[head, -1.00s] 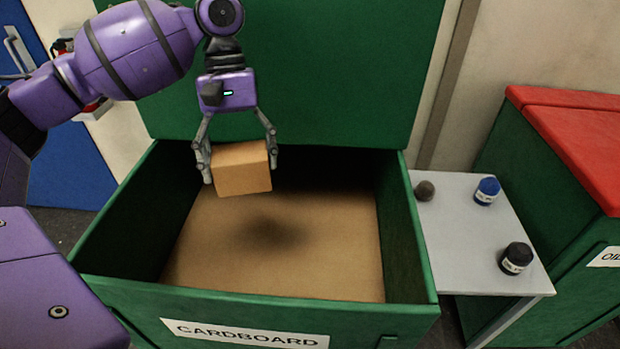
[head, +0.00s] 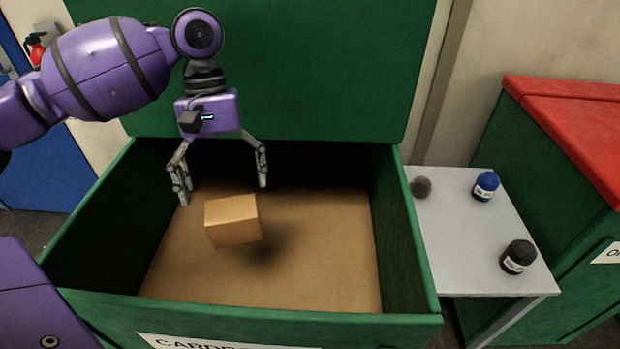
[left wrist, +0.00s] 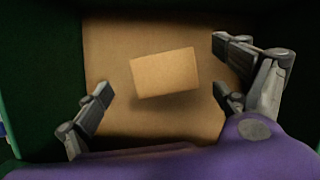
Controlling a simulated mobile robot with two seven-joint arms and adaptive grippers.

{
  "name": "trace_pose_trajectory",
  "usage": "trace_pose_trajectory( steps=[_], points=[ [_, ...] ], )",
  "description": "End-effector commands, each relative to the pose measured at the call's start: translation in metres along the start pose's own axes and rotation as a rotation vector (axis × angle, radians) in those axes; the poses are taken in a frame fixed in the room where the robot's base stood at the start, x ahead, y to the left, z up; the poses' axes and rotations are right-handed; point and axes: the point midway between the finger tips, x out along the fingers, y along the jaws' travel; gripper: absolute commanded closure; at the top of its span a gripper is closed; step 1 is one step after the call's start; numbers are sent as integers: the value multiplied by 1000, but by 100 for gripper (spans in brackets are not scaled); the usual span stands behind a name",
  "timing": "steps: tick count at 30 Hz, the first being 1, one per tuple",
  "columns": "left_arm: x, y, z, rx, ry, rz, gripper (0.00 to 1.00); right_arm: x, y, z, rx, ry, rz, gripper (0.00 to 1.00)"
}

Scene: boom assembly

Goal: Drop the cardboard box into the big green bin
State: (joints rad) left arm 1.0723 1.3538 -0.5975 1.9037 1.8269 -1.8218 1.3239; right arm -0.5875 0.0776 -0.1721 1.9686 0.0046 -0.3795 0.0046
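The cardboard box (head: 232,220) is a small brown box, in the air inside the big green bin (head: 408,240), below my left gripper and apart from its fingers. It is slightly tilted, and a dark shadow lies on the bin's brown floor beside it. My left gripper (head: 222,183) is open above the box, with its fingers spread wide. In the left wrist view the box (left wrist: 164,75) shows beyond the open fingers (left wrist: 160,98), touching neither. The bin's lid stands open behind, and its front carries a cardboard label. My right gripper is not in view.
A grey side table (head: 462,240) right of the bin holds a dark round lump (head: 420,187), a blue-lidded jar (head: 485,186) and a black jar (head: 518,257). A green bin with a red lid (head: 570,125) stands at the right.

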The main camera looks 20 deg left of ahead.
Motion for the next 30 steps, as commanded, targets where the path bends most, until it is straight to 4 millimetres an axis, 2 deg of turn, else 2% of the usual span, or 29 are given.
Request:
trace_pose_trajectory(
  steps=[10, 14, 17, 27, 30],
  points=[
    [1, 0, 0, -1, -2, -1, 1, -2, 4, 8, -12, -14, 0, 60],
    [-5, 0, 0, -1, -1, 0, 1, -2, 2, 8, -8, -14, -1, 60],
    [-18, 0, 0, -1, 0, 1, 1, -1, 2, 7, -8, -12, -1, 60],
    [-94, 1, 0, 0, 1, 3, 1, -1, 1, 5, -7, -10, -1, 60],
    [-106, 0, 0, 0, 1, -1, 1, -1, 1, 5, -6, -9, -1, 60]
  ],
)
